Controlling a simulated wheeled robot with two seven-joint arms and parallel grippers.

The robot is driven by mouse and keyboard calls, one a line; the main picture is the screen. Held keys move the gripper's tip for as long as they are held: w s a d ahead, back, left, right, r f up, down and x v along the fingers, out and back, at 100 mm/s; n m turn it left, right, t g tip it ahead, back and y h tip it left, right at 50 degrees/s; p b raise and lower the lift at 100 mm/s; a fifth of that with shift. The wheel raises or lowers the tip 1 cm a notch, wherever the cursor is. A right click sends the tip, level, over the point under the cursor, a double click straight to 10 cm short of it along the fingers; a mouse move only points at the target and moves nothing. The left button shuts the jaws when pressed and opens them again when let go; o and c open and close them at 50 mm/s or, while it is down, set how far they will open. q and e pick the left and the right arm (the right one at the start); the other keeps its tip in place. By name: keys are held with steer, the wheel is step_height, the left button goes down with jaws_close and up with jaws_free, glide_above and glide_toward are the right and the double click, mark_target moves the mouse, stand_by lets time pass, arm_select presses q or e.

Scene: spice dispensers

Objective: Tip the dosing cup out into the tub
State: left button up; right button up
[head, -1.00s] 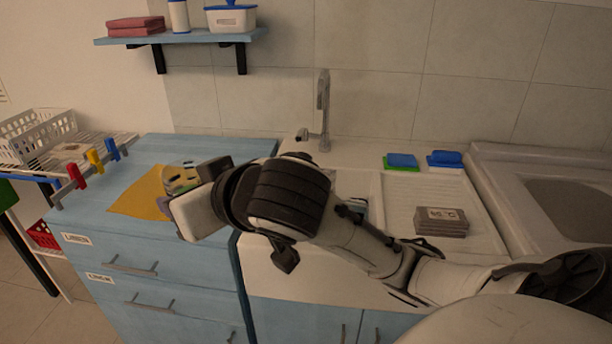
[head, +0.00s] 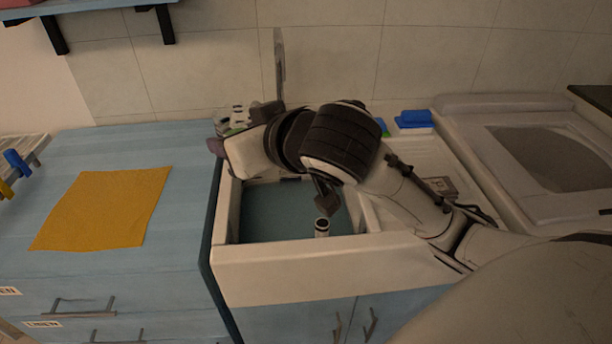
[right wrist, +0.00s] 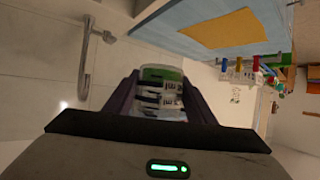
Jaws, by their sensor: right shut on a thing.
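My right gripper (head: 240,132) is shut on a clear cup with green and white markings (head: 232,119), which looks like the dosing cup. It is held above the back left corner of the sink, in front of the tap. In the right wrist view the cup (right wrist: 161,92) sits between the two dark fingers. I cannot tell how far it is tilted or what is in it. The teal-floored basin (head: 262,222) lies below; I cannot tell whether this is the tub. A small pale cylinder with a dark rim (head: 322,228) stands in it. My left gripper is not in view.
The tap (head: 279,65) rises close behind my gripper. A yellow cloth (head: 105,208) lies on the blue counter to the left, with clear room around it. Blue and green sponges (head: 414,119) lie right of the sink, and my arm partly covers the draining area.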

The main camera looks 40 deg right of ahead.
steer(key=w+d+f+n+y, duration=0.1)
steer(key=w+d+f, duration=0.2)
steer(key=d+f, duration=0.3)
steer(key=w+d+f, duration=0.4)
steer(key=d+f, duration=0.1)
steer(key=f, duration=0.3)
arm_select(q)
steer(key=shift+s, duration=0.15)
arm_select(e)
steer(key=d+f, duration=0.1)
steer(key=d, duration=0.7)
steer(key=d+f, duration=0.2)
steer(key=d, duration=0.6)
steer(key=shift+w+d+f+m+h, duration=0.2)
steer(key=shift+d+f+m+h, duration=0.1)
steer(key=shift+d+m+h, duration=0.1)
steer(key=shift+a, duration=0.1)
